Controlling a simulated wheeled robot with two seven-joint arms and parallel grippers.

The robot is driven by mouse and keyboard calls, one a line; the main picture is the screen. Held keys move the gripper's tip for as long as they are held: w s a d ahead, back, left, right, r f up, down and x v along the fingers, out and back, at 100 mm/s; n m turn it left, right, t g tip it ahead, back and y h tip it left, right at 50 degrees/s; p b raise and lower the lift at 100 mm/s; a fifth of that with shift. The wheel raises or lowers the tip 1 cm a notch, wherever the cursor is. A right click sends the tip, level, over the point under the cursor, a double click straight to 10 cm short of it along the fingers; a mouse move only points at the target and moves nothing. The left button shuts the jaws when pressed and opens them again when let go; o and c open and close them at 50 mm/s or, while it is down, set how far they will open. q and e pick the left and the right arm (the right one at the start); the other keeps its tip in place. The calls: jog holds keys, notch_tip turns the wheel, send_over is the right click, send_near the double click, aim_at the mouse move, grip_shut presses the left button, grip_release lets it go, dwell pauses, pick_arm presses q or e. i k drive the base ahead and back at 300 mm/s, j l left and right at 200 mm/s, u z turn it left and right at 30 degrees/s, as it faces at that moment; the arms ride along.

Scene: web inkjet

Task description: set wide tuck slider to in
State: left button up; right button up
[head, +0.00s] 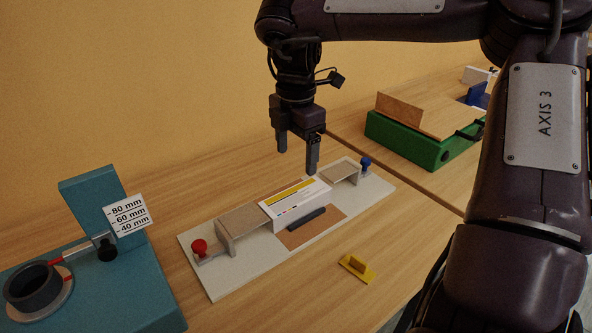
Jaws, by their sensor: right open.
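A white baseplate (216,283) lies on the table with a white carton (292,205) in its middle. A grey slider with a red knob (199,246) is left of the carton, close to its left end. Another grey slider (341,171) with a blue knob (366,162) is to the right, with a gap to the carton. No label shows which is the wide tuck slider. My right gripper (297,154) is open and empty, pointing down above and behind the carton's right end. My left gripper is not in view.
A teal gauge stand (100,212) with millimetre marks and a dark ring (34,287) is at left. A green fixture (409,142) stands at back right. A yellow piece (356,267) lies in front of the baseplate. Bare table surrounds it.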

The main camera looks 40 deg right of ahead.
aim_at(228, 227)
jog(key=k, duration=1.5)
